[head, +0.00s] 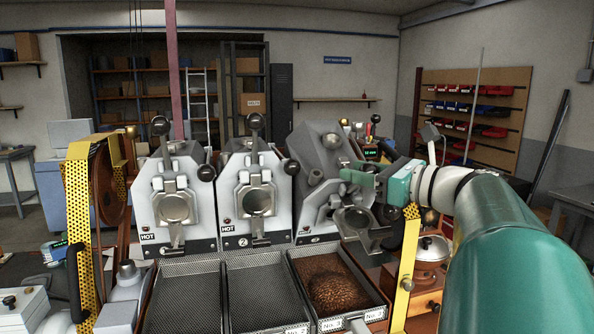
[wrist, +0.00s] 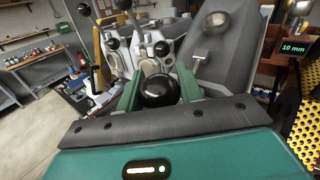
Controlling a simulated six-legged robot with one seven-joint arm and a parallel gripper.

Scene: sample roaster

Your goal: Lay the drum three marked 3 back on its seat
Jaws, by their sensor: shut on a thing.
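Drum three (head: 322,152) is the dark grey unit at the right of the row in the head view. It is tilted over, unlike its two upright neighbours. My gripper (head: 352,174) is at its right side. In the wrist view the gripper (wrist: 160,92) is shut on a round black ball knob (wrist: 159,89), with a green finger on either side. The knob is hidden by the fingers in the head view. Drum three's grey body also shows in the wrist view (wrist: 215,62). Its seat is mostly hidden under the drum.
Drum one (head: 172,200) and drum two (head: 254,195) stand upright, with levers and ball knobs sticking out. Below drum three, the No. 3 tray (head: 375,312) holds a heap of brown beans (head: 335,288). Yellow perforated guards (head: 78,215) stand at the sides.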

